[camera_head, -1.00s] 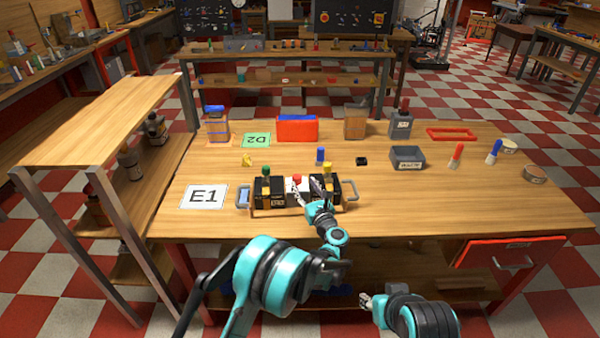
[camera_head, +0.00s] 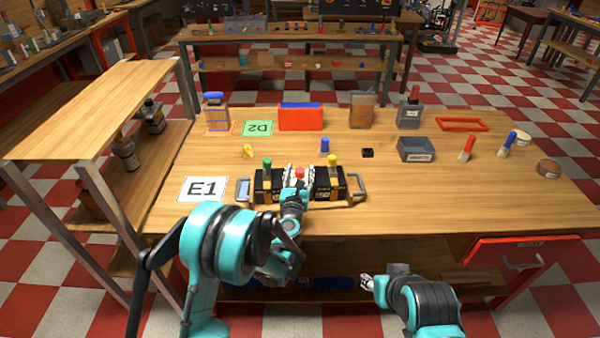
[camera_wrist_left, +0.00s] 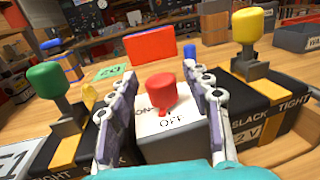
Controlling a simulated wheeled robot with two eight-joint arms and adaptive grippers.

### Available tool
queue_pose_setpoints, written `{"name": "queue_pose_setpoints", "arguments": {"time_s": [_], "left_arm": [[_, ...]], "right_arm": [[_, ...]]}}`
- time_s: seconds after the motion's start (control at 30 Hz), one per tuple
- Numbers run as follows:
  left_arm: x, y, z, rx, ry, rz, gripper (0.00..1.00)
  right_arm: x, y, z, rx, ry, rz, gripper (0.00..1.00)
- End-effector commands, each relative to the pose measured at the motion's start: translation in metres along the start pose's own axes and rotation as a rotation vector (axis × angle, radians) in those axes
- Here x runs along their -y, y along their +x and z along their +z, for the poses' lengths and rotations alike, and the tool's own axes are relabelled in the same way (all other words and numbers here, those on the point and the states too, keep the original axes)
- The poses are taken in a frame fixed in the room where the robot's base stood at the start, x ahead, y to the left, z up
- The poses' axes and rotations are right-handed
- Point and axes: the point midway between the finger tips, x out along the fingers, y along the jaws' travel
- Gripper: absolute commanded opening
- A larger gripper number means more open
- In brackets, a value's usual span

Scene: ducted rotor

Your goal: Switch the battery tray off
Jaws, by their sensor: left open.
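The battery tray (camera_head: 246,203) stands near the front of the workbench, with a grey handle at each end. It holds two black batteries with yellow straps, one with a green knob (camera_head: 267,163), one with a yellow knob (camera_head: 332,160). Between them is a white switch box with a red knob (camera_head: 300,173); the wrist view shows this red knob (camera_wrist_left: 161,90) and the labels ON and OFF. The knob's exact setting is unclear. My left gripper (camera_wrist_left: 163,88) is open, its fingers on either side of the red knob, apart from it. My right gripper (camera_head: 368,284) is low before the bench, jaws unclear.
An E1 card (camera_head: 202,189) lies left of the tray. A blue peg (camera_head: 325,145), a small black block (camera_head: 367,153) and a grey bin (camera_head: 416,149) stand behind it. A wooden shelf (camera_head: 100,110) flanks the bench at left. The front right bench top is clear.

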Motion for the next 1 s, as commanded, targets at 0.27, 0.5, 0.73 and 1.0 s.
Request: {"name": "queue_pose_setpoints", "arguments": {"time_s": [0.27,0.5,0.73,1.0], "left_arm": [[0.0001,0.0076,0.0007,0.000,0.000,0.000,0.49],[0.0001,0.0074,0.0007,0.000,0.000,0.000,0.10],[0.0006,0.0076,0.0006,0.000,0.000,0.010,0.00],[0.0036,0.0085,0.0006,0.000,0.000,0.198,0.00]], "right_arm": [[0.0000,0.0013,0.0009,0.000,0.000,0.000,0.40],[0.0000,0.0013,0.0008,0.000,0.000,0.000,0.40],[0.0000,0.0013,0.0009,0.000,0.000,0.000,0.40],[0.0000,0.0013,0.0009,0.000,0.000,0.000,0.40]]}}
